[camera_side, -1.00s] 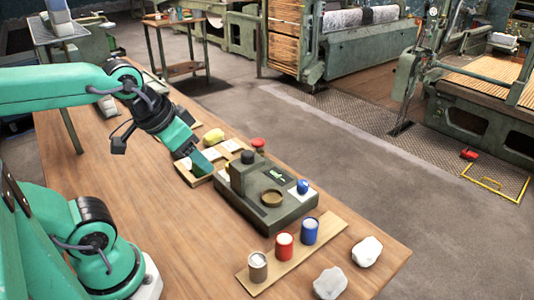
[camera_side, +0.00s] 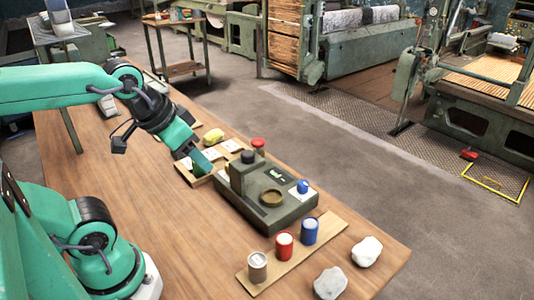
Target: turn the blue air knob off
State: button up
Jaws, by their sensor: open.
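The blue air knob (camera_side: 302,186) sits on the right top edge of a dark green-grey machine block (camera_side: 262,215) on the wooden table. Its pointer direction is too small to read. The block also carries a small dark display with green marks, a round brass-coloured ring (camera_side: 271,197) and a raised post with a dark cap. My gripper (camera_side: 203,166) is to the left of the block, pointing down beside the tray, well apart from the blue knob. It is open; the gap between its fingers is hard to make out.
Two pale stones (camera_side: 367,251) lie at the table's right. A sectioned tray (camera_side: 196,178), a yellow lump (camera_side: 213,136) and a red-topped item (camera_side: 258,144) are behind. The table's left middle is clear.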

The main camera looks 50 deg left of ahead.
jog(key=w+r+n+g, duration=0.1)
jog(key=w+r+n, duration=0.1)
jog(key=w, duration=0.4)
jog(key=n+g, duration=0.5)
jog(key=n, duration=0.2)
send_over(303, 183)
notch_tip(303, 183, down, 12)
jog(key=shift+s+a+r, duration=0.1)
jog(key=shift+w+f, duration=0.2)
jog(key=shift+f, duration=0.1)
jog(key=shift+f, duration=0.15)
jog(key=shift+f, duration=3.75)
jog(key=c, duration=1)
